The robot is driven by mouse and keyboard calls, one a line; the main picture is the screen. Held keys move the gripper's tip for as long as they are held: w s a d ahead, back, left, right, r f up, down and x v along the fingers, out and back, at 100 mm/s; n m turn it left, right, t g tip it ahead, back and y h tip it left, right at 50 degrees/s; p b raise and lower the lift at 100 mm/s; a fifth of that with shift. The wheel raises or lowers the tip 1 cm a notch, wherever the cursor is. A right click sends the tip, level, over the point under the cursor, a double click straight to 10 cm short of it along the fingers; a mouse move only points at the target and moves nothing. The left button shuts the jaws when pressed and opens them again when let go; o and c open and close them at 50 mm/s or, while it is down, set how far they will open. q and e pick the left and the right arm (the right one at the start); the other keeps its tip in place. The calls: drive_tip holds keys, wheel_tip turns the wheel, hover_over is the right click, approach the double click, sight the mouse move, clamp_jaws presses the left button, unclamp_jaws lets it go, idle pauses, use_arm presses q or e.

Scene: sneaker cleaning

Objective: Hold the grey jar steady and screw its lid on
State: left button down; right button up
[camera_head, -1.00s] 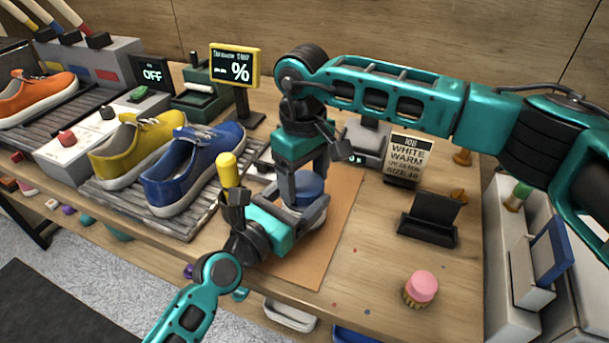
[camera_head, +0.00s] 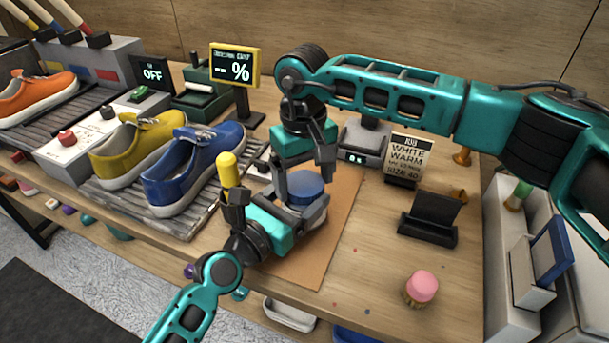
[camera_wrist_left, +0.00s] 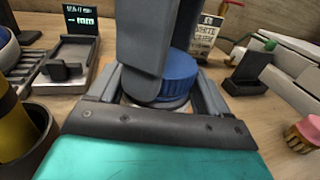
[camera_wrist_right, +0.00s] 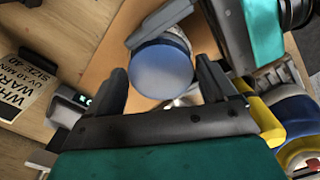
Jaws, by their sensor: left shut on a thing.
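The grey jar (camera_wrist_left: 172,104) stands on a brown mat (camera_head: 338,215), mostly hidden by my grippers. Its blue lid (camera_head: 306,184) rests on top; I cannot tell how far it is threaded. The lid also shows in the left wrist view (camera_wrist_left: 180,72) and as a round disc in the right wrist view (camera_wrist_right: 161,70). My left gripper (camera_head: 308,207) is shut around the jar's body from the front left. My right gripper (camera_wrist_right: 161,72) points down from above, open. Its fingers stand at either side of the lid, with gaps visible.
A yellow and blue shoe pair (camera_head: 196,165) stands on a slatted rack to the left. A yellow-topped bottle (camera_head: 228,170) is close to my left wrist.

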drive_tip(key=shift+o, duration=1)
drive_tip(key=shift+r, duration=0.15)
wheel_tip(320, 180, up, 4)
drive_tip(key=shift+r, duration=0.1)
drive_tip(key=shift+c, duration=0.4)
drive_tip(key=shift+a+r+n, duration=0.1)
drive_tip(key=shift+r+n, duration=1.5)
drive_tip(key=shift+r, duration=0.15)
drive_tip(key=shift+f, duration=0.1)
drive_tip(key=shift+f, duration=3.95)
